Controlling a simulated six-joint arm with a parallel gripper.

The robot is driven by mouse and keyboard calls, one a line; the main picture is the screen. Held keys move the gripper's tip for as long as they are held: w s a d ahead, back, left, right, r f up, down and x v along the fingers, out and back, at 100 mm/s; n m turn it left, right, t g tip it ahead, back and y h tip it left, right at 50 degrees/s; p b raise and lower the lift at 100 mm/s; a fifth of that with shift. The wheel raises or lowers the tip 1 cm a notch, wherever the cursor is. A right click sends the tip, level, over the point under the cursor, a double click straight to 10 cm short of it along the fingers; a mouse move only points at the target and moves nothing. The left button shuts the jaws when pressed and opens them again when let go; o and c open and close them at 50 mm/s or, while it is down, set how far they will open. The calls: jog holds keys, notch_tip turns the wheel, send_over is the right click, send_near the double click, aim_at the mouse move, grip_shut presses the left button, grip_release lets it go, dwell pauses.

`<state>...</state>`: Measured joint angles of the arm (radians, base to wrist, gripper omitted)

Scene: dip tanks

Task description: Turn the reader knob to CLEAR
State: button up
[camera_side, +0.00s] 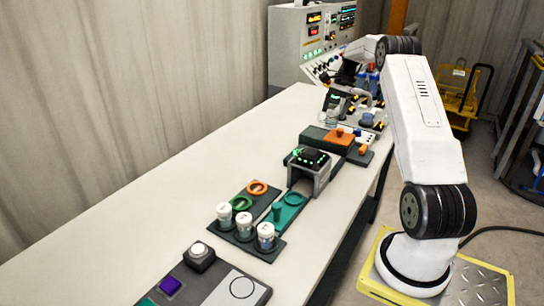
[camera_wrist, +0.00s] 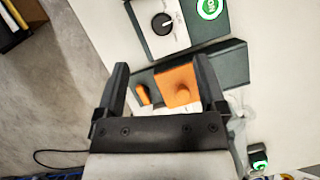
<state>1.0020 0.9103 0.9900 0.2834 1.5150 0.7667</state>
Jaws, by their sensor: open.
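In the wrist view, a round black knob (camera_wrist: 162,24) with a white pointer mark sits on a pale dial plate at the top centre. The lettering around it is too small to read. A glowing green round display (camera_wrist: 209,8) is to its right. My gripper (camera_wrist: 161,66) is open and empty, its two dark fingers spread wide. In the picture the knob lies above the fingertips, between their lines and apart from them. In the side view my gripper is hard to make out among the devices at the far end of the bench, and I cannot pick out the knob there.
An orange block (camera_wrist: 178,86) and a small orange peg (camera_wrist: 143,94) show between my fingers. The orange block (camera_side: 340,139) stands mid-bench in the side view. Nearer are a grey arch (camera_side: 321,171) and several white-capped jars (camera_side: 266,236). The left bench side is clear.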

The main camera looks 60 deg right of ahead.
notch_tip(320, 180, down, 9)
dwell(0.3)
jog(key=shift+f, duration=0.15)
jog(key=shift+x, duration=3.7)
jog(key=shift+s, duration=0.1)
grip_shut()
